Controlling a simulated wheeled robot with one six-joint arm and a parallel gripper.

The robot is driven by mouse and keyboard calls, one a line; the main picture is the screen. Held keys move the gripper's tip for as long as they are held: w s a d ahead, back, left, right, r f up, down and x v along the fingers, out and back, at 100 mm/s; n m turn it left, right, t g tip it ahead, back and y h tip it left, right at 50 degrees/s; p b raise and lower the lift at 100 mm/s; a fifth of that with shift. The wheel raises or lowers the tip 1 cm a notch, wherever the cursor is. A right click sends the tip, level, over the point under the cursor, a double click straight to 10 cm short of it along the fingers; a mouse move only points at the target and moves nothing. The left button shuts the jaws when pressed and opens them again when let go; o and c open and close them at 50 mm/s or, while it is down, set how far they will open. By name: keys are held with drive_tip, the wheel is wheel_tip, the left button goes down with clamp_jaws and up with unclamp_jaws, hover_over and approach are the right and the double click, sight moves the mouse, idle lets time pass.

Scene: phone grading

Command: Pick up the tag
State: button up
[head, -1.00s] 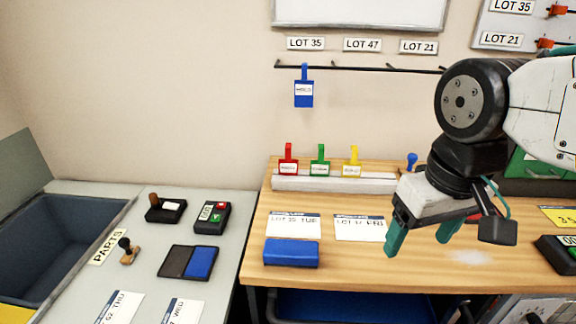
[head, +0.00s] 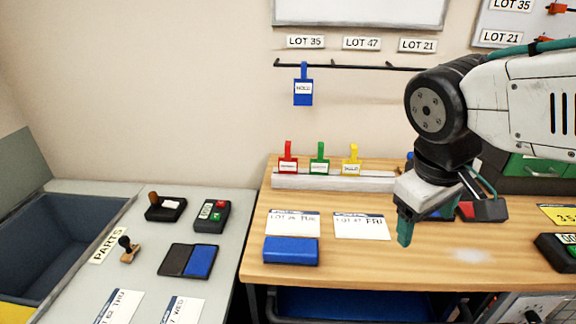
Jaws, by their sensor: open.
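Four coloured tags show, so which one is meant is unclear. A blue tag (head: 303,93) hangs from the wall rail under the LOT 35 label. A red tag (head: 288,163), a green tag (head: 319,164) and a yellow tag (head: 351,164) stand upright in a row in the pale rack (head: 335,182) at the back of the wooden table. My gripper (head: 420,227) points down over the table, to the right of the yellow tag and nearer the camera. It is open and touches no tag.
A blue block (head: 291,250) and two paper cards (head: 293,224) (head: 361,226) lie on the wooden table (head: 400,269). At left, a grey table (head: 215,270) bears stampers, an ink pad (head: 188,261) and a dark bin (head: 70,235). The wall rail (head: 345,67) runs above the rack.

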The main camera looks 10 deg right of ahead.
sight(288, 163)
drive_tip(key=w+d+n+t+h, duration=0.35)
drive_tip(key=w+n+h, duration=0.25)
drive_tip(key=w+n, duration=0.8)
drive_tip(key=w+a+f+n+t+y, duration=0.1)
drive_tip(key=w+a+f+n+t, duration=0.1)
drive_tip(key=w+a+n, duration=0.3)
drive_tip(key=w+a+f+n+t+y, duration=0.1)
drive_tip(key=w+a+f+n+t, duration=0.2)
drive_tip(key=w+a+n, duration=0.2)
drive_tip(key=w+a+f+n+t+y, duration=0.2)
drive_tip(key=w+a+n+t, duration=0.1)
drive_tip(key=w+a+n, duration=0.2)
drive_tip(key=shift+w+a+f, duration=0.15)
drive_tip(key=shift+w+a, duration=0.45)
drive_tip(key=shift+a, duration=0.15)
drive_tip(key=shift+w+a+f, duration=0.15)
drive_tip(key=shift+w+a, duration=0.45)
drive_tip(key=shift+a, duration=0.15)
drive_tip(key=shift+n, duration=0.5)
drive_tip(key=x, duration=0.8)
drive_tip(key=shift+w+a+f, duration=0.15)
drive_tip(key=shift+w+a, duration=0.05)
drive_tip(key=shift+a, duration=0.1)
drive_tip(key=c, duration=1)
